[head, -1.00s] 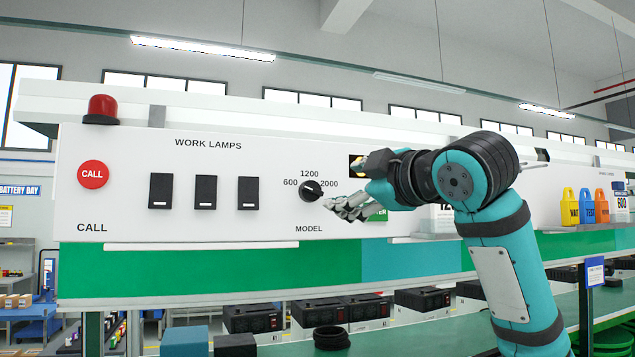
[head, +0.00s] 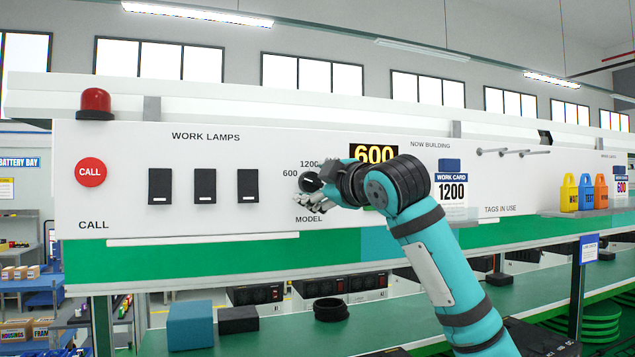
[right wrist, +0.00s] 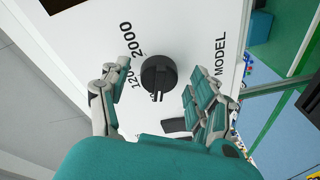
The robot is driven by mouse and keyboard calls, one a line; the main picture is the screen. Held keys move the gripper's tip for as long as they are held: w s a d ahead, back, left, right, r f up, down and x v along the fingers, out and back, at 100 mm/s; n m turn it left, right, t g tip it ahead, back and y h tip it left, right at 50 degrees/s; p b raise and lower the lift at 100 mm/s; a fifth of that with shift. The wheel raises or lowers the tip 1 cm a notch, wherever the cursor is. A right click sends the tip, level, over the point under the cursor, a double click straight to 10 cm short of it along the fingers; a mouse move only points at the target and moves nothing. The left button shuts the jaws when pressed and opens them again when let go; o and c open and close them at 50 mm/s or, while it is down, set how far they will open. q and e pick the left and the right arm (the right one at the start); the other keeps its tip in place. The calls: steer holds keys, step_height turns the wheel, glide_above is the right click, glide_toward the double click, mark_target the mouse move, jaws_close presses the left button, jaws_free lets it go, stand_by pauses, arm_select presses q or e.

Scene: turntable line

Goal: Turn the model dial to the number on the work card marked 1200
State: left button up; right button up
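The black model dial (head: 309,182) is on the white panel, and its white mark points left toward 600. In the right wrist view the dial (right wrist: 158,74) sits between my spread fingers, with 1200 and 2000 printed beside it; 600 is hidden there. My right gripper (head: 312,199) is open at the dial in the head view, covering part of it and of the number ring. In the right wrist view the gripper (right wrist: 158,95) shows a gap on both sides of the dial. The work card (head: 452,190) reads 1200. My left gripper is not in view.
The yellow-on-black display (head: 374,152) reads 600. Several black lamp switches (head: 205,187) and a red CALL button (head: 90,172) are left of the dial. Another card (head: 621,187) at far right reads 600. A green bench (head: 270,338) with boxes runs below.

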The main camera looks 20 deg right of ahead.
steer(key=c, duration=1.1)
steer(key=shift+o, duration=0.2)
steer(key=shift+f+m, duration=0.1)
steer(key=shift+m, duration=0.2)
steer(key=m+b, duration=0.2)
steer(key=shift+a+f+m+t, duration=0.1)
steer(key=shift+f+m+t, duration=0.1)
steer(key=shift+m+t, duration=0.15)
steer(key=m+b, duration=0.1)
steer(key=m, duration=0.3)
steer(key=shift+t+b, duration=0.25)
steer(key=shift+b, duration=0.1)
steer(key=m+h+b, duration=0.1)
steer(key=m, duration=0.3)
steer(key=shift+a+b, duration=0.2)
steer(key=shift+b, duration=0.1)
steer(key=shift+m+t+h+b, duration=0.3)
steer(key=shift+m+t+b, duration=0.15)
steer(key=shift+m, duration=1.2)
steer(key=shift+r, duration=0.1)
